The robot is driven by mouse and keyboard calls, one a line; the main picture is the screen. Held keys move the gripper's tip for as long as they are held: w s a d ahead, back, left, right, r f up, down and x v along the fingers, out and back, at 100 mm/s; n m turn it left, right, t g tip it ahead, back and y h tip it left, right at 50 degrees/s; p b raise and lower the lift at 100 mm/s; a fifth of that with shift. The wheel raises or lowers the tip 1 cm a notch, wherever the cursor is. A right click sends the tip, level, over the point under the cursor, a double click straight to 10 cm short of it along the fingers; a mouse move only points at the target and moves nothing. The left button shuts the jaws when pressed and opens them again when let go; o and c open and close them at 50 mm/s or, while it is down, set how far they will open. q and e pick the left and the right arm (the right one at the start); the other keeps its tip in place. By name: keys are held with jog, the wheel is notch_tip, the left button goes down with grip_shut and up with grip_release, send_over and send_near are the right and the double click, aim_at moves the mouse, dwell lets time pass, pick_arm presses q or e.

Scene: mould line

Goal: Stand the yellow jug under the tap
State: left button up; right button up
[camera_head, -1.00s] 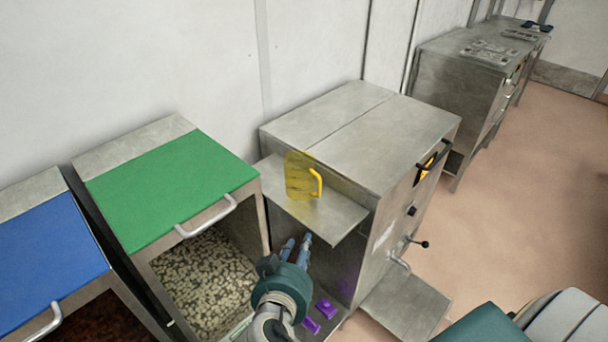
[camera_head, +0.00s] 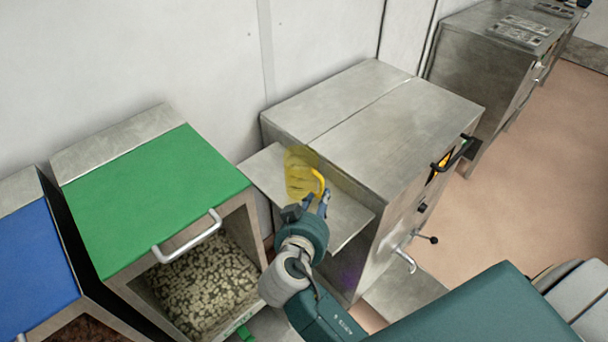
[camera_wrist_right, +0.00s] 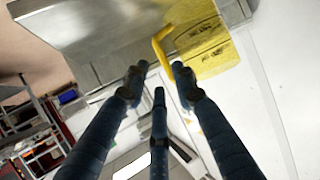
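The translucent yellow jug (camera_head: 298,170) stands upright on a metal side shelf (camera_head: 349,224), its yellow handle facing my right gripper (camera_head: 317,201). In the right wrist view the jug (camera_wrist_right: 208,48) shows just beyond the fingertips. My right gripper (camera_wrist_right: 157,82) is open, its dark fingers spread. The handle appears close to the tips and between them in the picture; I cannot tell whether they touch. A bent metal spout (camera_head: 404,260), apparently the tap, sticks out low on the cabinet front, with a black-knobbed lever beside it. My left gripper is not in view.
The metal cabinet (camera_head: 400,115) rises right behind the shelf. Left of it stand a green-lidded bin (camera_head: 150,190) with pale pellets and a blue-lidded bin (camera_head: 30,255). A low metal plate (camera_head: 405,298) lies below the spout. Open floor lies to the right.

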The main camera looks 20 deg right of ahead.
aim_at(322, 191)
jog(key=shift+w+d, duration=0.2)
jog(key=shift+w, duration=0.1)
jog(key=p+x, duration=0.2)
jog(key=x, duration=0.2)
jog(key=shift+w+f+p, duration=0.2)
jog(key=shift+w+p, duration=0.05)
jog(key=shift+p, duration=0.1)
jog(key=shift+w+d+f, duration=0.1)
jog(key=shift+f, duration=0.1)
jog(key=shift+r, duration=0.1)
grip_shut()
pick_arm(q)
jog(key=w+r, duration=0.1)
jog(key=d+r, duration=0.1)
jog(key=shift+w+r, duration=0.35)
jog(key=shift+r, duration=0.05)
